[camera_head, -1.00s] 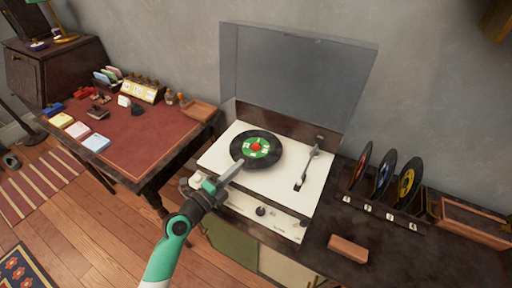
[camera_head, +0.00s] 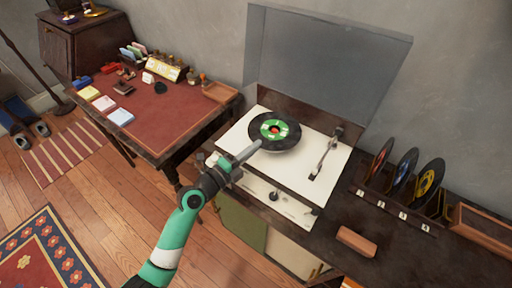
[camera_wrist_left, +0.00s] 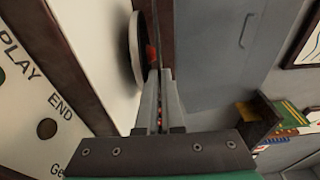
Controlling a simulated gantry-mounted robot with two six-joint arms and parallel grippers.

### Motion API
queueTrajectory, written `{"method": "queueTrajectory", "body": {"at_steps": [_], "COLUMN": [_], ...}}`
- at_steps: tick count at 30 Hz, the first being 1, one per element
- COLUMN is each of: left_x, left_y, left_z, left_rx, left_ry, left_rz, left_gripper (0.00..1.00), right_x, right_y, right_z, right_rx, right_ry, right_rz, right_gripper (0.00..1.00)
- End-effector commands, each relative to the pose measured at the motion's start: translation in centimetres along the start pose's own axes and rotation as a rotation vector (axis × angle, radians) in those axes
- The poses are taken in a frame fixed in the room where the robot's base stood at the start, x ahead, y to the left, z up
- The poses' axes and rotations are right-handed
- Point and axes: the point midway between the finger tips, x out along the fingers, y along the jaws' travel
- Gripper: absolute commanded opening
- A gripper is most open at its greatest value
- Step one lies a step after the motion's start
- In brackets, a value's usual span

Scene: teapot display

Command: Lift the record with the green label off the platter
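The black record with the green label (camera_head: 275,129) is at the turntable's platter. Its rim shows a pale sliver beneath in the head view, and it looks slightly raised off the platter. In the left wrist view the pale platter (camera_wrist_left: 137,45) is edge-on, a red centre piece showing beside it. The record there is a thin dark line running to between the fingers. My left gripper (camera_head: 255,147) reaches the record's near-left edge; its fingers (camera_wrist_left: 160,75) are close together and look shut on that edge. My right gripper is in neither view.
The cream turntable (camera_head: 240,133) has a tonearm (camera_head: 326,153) to the right and a raised clear lid (camera_head: 325,70) behind. Several records stand in a slotted rack (camera_head: 395,210). A brown block (camera_head: 356,241) lies in front of it. A red-topped desk (camera_head: 155,105) stands left.

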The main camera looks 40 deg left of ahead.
Motion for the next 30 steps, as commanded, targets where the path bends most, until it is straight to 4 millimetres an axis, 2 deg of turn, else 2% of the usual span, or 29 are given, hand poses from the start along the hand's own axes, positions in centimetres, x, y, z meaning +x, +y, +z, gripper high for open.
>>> {"method": "queueTrajectory", "body": {"at_steps": [1,2,9,15,18,22,30], "left_x": [0.0,-0.2,-3.5,-7.0,-8.0,-8.6,-8.8], "left_y": [-1.7,-2.4,-8.7,-10.4,-10.9,-11.1,-11.1], "left_z": [0.0,-0.3,-4.5,-9.0,-10.1,-10.9,-11.0], "left_rx": [0.002,0.002,0.002,0.000,0.000,0.000,-0.001], "left_ry": [0.000,0.001,0.004,0.007,0.005,0.002,0.000], "left_rz": [-0.005,-0.004,-0.003,0.002,0.000,-0.001,-0.002], "left_gripper": [0.00,0.00,0.00,0.00,0.00,0.00,0.00], "right_x": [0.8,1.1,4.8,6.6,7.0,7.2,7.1], "right_y": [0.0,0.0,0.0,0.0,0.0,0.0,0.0], "right_z": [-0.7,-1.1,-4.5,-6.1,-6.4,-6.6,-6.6], "right_rx": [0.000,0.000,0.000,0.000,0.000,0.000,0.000], "right_ry": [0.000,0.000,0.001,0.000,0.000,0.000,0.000], "right_rz": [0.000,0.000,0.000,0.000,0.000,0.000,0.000], "right_gripper": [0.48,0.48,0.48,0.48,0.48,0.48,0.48]}}
